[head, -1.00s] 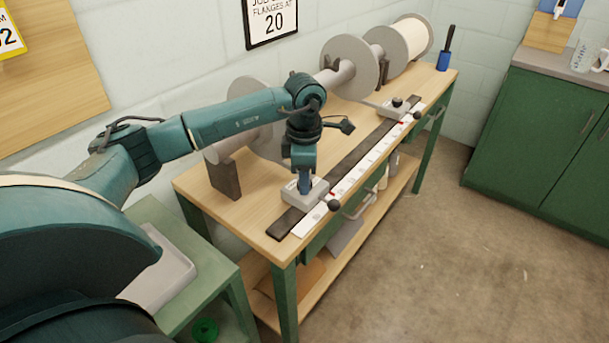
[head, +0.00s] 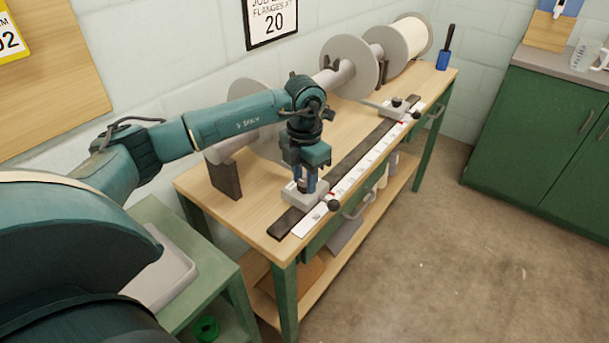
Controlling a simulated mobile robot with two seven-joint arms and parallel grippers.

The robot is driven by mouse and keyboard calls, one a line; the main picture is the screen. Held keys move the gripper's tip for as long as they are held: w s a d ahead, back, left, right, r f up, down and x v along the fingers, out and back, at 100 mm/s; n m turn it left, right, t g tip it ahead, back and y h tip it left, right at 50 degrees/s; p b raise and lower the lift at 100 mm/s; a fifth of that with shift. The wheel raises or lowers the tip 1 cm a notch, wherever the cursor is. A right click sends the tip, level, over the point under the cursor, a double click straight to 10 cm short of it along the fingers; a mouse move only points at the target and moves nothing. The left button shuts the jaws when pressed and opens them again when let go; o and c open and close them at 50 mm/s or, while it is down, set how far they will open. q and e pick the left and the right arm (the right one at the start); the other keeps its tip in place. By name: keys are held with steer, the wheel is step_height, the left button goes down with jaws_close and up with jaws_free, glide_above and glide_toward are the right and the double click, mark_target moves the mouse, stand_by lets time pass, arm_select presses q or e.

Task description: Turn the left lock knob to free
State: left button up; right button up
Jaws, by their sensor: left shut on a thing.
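My left gripper (head: 305,184) points down over the near grey lock block (head: 293,198) on the dark rail (head: 345,161). Its jaws are shut on the left lock knob on top of that block; the knob itself is mostly hidden by the fingers. A lever with a dark ball end (head: 334,205) sticks out from the block over the white scale (head: 345,188). A second, similar lock block (head: 397,105) sits at the far end of the rail. My right gripper is not in view.
The rail lies on a wooden workbench (head: 262,224) with green legs. Behind my left arm is a shaft with large grey flanges (head: 349,62) and a white spool (head: 410,40). A green side table (head: 215,262) is near left.

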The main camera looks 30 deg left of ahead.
mark_target(304, 182)
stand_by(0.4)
arm_select(q)
steer(key=o, duration=1)
step_height(304, 182, up, 13)
steer(key=shift+r, duration=0.15)
stand_by(0.5)
